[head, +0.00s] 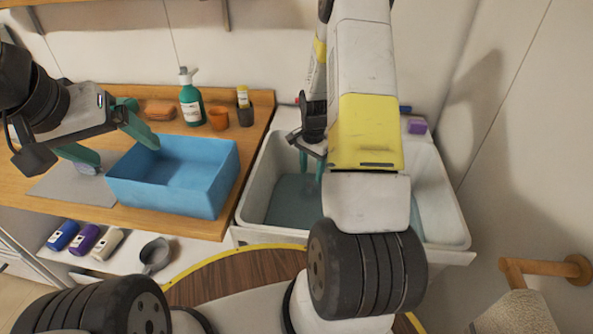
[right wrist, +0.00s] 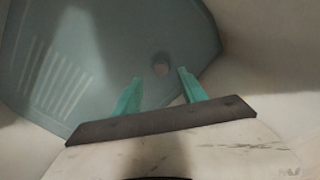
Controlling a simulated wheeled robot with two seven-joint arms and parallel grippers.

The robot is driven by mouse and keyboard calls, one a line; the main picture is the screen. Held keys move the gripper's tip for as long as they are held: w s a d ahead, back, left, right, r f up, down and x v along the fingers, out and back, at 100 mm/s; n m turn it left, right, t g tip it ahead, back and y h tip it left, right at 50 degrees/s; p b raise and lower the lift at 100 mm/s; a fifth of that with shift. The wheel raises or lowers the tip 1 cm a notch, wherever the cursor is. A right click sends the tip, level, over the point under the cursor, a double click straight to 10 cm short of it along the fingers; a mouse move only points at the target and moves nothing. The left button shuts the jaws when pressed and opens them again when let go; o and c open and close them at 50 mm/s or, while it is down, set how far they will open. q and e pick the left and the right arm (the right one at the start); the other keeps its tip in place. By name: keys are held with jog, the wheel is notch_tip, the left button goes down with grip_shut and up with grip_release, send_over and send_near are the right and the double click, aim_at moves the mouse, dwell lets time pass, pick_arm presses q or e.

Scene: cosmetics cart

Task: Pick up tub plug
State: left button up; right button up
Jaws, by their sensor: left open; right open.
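A small dark round spot, which looks like the tub plug or its drain (right wrist: 160,64), shows just beyond my right fingertips in the right wrist view. It lies on or under the grey-blue surface in the tub; I cannot tell whether they touch. My right gripper (right wrist: 160,78) is open, with green fingers on either side of the line to it. In the head view my right gripper (head: 311,168) reaches down into the white tub (head: 245,190), and my arm hides part of it.
The blue bin (head: 165,200) stands on the wooden counter (head: 215,227). Behind are a green pump bottle (head: 191,105), an orange cup (head: 219,119) and a brown sponge (head: 160,110). A purple block (head: 417,126) sits at the tub's back.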

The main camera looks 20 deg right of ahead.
aim_at(310, 183)
jog(key=f, duration=0.6)
jog(key=shift+a+f, duration=0.2)
jog(key=shift+f, duration=0.15)
grip_shut()
